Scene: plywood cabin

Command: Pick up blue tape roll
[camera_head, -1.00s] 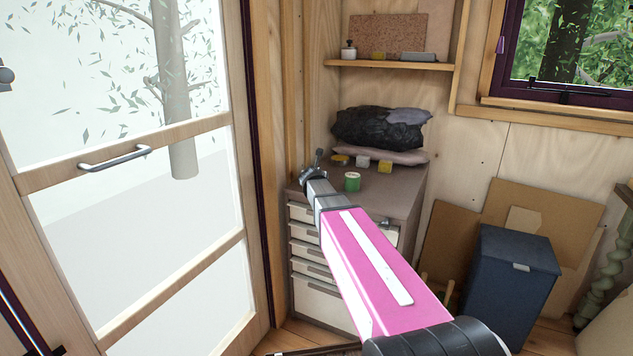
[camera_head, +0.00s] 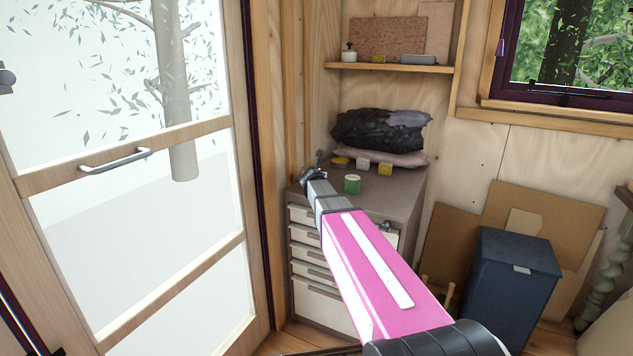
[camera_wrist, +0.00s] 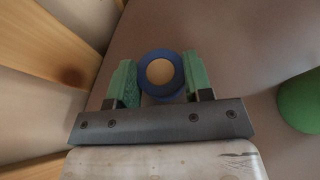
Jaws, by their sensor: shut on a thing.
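The blue tape roll (camera_wrist: 146,68) shows in the wrist view as a blue ring with a tan centre. It sits between the two green finger pads of my gripper (camera_wrist: 160,82), which is shut on it. The grey-brown top of the drawer cabinet (camera_wrist: 235,50) lies below; I cannot tell whether the roll touches it. In the head view my gripper (camera_head: 312,170) is over the left part of the cabinet top (camera_head: 400,193), and the blue roll is hidden there by the arm.
A green roll (camera_head: 352,184) stands right of my gripper and also shows at the wrist view's right edge (camera_wrist: 301,100). Small yellow and white items (camera_head: 363,164) and dark bags (camera_head: 375,130) lie behind. A wooden post and wall (camera_wrist: 60,55) are close on the left.

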